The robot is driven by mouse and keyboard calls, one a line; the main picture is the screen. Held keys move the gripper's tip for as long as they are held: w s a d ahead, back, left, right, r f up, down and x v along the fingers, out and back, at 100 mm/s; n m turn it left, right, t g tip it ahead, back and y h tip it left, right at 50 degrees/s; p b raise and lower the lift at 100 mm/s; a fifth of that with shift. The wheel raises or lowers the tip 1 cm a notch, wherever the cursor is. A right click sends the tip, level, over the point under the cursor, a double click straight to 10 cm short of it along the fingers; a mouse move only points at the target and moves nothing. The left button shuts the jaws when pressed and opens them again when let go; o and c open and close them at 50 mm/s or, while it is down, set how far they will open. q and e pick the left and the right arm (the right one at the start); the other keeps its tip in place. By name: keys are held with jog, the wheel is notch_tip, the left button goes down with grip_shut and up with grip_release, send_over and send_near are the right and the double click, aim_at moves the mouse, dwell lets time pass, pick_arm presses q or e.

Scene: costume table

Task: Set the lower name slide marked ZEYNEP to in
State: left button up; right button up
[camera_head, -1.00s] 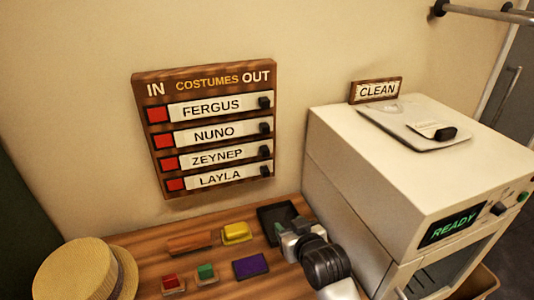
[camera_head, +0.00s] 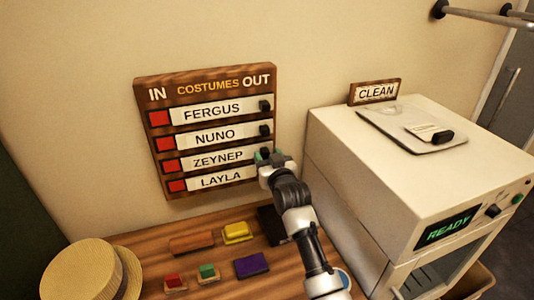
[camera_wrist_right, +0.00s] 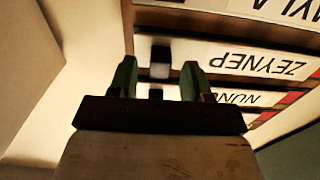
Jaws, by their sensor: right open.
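The costumes board (camera_head: 205,82) hangs on the wall, with IN at its left and OUT at its right. The ZEYNEP slide (camera_head: 217,159) is the third row; it sits to the right, with a red patch (camera_head: 168,166) showing at its left end. In the right wrist view, upside down, the open fingers (camera_wrist_right: 158,72) stand either side of the black ZEYNEP knob (camera_wrist_right: 160,54). I cannot tell whether they touch it. My left gripper is not in view.
The NUNO slide (camera_head: 214,137) is just above and the LAYLA slide (camera_head: 220,181) just below, both to the right. A white machine (camera_head: 375,165) stands close to the right of my arm. Coloured blocks and a straw hat (camera_head: 85,272) are on the table below.

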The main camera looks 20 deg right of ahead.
jog(key=shift+w, duration=0.55)
grip_shut()
jog(key=shift+a, duration=0.1)
